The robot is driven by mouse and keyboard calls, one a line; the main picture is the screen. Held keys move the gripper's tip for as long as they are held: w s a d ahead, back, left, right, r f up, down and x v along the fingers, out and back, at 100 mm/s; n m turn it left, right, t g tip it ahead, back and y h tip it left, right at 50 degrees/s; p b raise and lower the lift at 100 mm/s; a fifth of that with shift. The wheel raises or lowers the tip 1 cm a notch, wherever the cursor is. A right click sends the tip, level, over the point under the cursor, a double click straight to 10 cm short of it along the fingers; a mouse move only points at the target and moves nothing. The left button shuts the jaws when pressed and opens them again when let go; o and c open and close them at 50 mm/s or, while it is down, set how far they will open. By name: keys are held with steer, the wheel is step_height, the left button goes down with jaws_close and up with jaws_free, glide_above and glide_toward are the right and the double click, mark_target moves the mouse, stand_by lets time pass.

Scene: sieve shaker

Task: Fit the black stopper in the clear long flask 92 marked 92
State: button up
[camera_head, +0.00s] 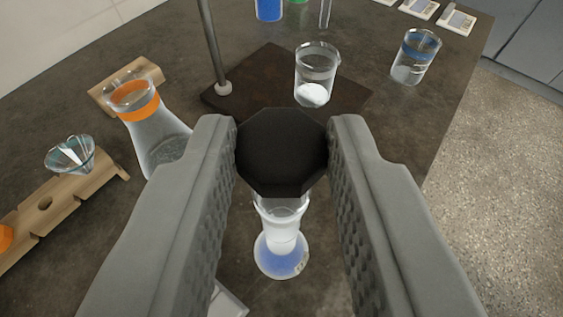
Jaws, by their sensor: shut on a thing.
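My gripper (282,165) is shut on the black stopper (281,150), a dark faceted piece held between its two grey textured fingers. The clear long flask (283,256) stands on the bench below and just in front of the stopper, with blue at its base and a pale upper part. The stopper hides the top of the flask, so I cannot tell whether the stopper touches it or sits in its mouth. The number 92 cannot be made out.
A conical flask with an orange band (150,125) stands close on the left, near a wooden rack (75,205) with a glass funnel (72,155). A beaker with white powder (314,75) stands on a dark stand base (250,80). A blue-banded beaker (414,58) is at the right edge.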

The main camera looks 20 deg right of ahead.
steer(key=shift+f, duration=1.2)
stand_by(2.5)
steer(key=o, duration=1)
steer(key=shift+r, duration=0.1)
steer(key=shift+r, duration=2.9)
steer(key=shift+s+a, duration=0.1)
steer(key=s+a+r+n+t+y, duration=0.1)
steer(key=s+a+r, duration=0.2)
steer(key=s+a, duration=0.6)
steer(key=s+a+r+t, duration=0.1)
steer(key=s+a+r, duration=0.35)
steer(key=s, duration=0.75)
steer(key=s+a+f+y, duration=0.1)
steer(key=s+a+f, duration=0.1)
steer(key=s, duration=0.6)
steer(key=s+a+f+n+t, duration=0.1)
steer(key=s+a+f, duration=0.1)
steer(key=s+a, duration=0.3)
steer(key=s+a+f+y, duration=0.1)
steer(key=s+a+f, duration=0.2)
steer(key=s, duration=0.9)
steer(key=shift+a+f+n+t+y, duration=0.1)
steer(key=shift+a+n+t+y, duration=0.1)
steer(key=shift+n+t+y, duration=0.15)
